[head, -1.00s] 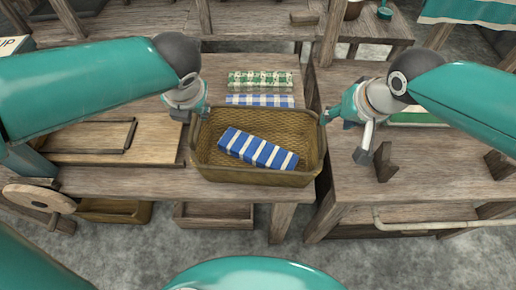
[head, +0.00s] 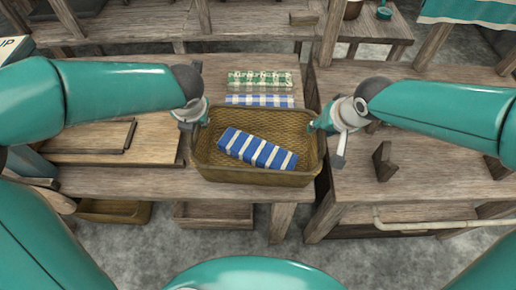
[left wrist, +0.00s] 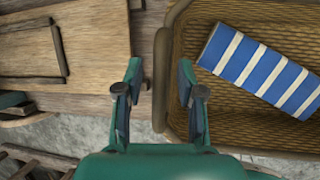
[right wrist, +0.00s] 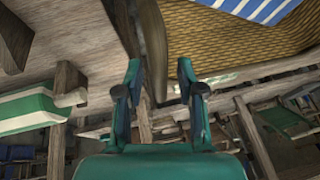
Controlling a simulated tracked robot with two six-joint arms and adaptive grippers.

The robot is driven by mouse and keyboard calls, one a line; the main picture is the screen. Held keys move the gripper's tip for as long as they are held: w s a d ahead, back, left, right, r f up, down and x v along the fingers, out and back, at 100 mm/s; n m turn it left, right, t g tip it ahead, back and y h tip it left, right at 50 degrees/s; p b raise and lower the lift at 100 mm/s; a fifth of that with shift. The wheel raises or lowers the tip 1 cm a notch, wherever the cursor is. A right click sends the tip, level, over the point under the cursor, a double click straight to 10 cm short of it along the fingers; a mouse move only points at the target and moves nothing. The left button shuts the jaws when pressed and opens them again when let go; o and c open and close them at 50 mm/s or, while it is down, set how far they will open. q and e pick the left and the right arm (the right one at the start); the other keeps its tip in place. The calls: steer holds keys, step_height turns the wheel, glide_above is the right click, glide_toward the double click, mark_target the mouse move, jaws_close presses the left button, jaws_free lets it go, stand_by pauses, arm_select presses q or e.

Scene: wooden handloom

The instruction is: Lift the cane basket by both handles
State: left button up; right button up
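The cane basket (head: 255,178) stands upright on the wooden bench, with a blue-and-white striped cloth bundle (head: 257,148) inside. My left gripper (head: 201,122) is at the basket's left end. In the left wrist view its fingers (left wrist: 158,78) are apart, with the left handle (left wrist: 160,80) between them and gaps at the sides. My right gripper (head: 316,126) is at the right end. In the right wrist view its fingers (right wrist: 160,78) are apart, with the right handle (right wrist: 152,45) between them. In the head view both handles are largely hidden by the grippers.
A green-and-white checked cloth (head: 260,79) and a blue-and-white checked cloth (head: 260,100) lie behind the basket. A wooden board (head: 95,137) lies to its left. A wooden post (head: 328,35) rises behind its right end. An upright wooden piece (head: 384,161) stands right of the basket.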

arm_select(q)
jaws_close()
arm_select(e)
jaws_close()
arm_select(q)
steer(key=shift+r, duration=0.2)
arm_select(e)
steer(key=shift+r, duration=0.2)
